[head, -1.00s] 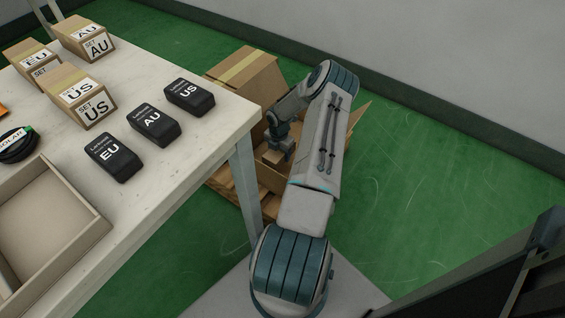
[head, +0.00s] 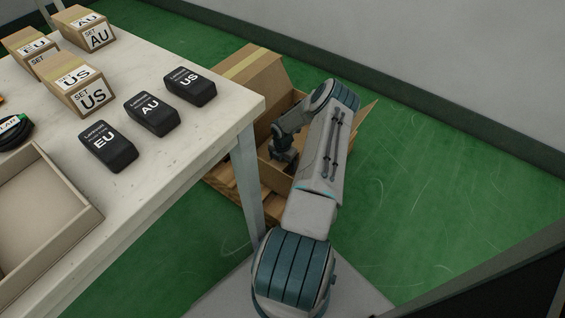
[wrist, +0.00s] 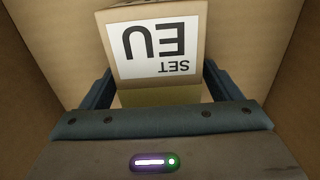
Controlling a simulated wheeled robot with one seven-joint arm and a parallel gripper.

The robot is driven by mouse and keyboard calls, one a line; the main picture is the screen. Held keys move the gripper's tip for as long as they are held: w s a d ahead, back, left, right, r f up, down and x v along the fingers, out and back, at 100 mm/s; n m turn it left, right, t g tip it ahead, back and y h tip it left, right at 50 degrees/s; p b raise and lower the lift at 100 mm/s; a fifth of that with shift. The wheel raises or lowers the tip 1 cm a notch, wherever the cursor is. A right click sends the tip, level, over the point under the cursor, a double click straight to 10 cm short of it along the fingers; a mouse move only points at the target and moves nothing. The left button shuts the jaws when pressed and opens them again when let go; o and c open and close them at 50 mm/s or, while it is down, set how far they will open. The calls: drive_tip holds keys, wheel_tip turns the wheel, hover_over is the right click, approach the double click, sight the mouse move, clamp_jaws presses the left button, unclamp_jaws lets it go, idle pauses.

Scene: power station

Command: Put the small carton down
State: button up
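The small carton (wrist: 158,45) is brown with a white label that reads "SET EU" upside down in the wrist view. It lies between the two fingers of my gripper (wrist: 158,92), which press close against its sides. My gripper (head: 284,160) is down inside a large open cardboard box (head: 272,178) on the floor. Cardboard walls surround the carton in the wrist view. In the head view I cannot make out the carton behind my gripper and the box wall. Whether the carton touches the box floor cannot be told.
The white table (head: 190,150) stands to the left of the box, its leg close by. On it are several small cartons (head: 80,88), black cases (head: 150,115) and an open tray (head: 45,215). Green floor is clear at right.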

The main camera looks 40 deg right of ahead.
wheel_tip(320, 180, up, 12)
drive_tip(key=p, duration=0.5)
drive_tip(key=shift+r, duration=0.15)
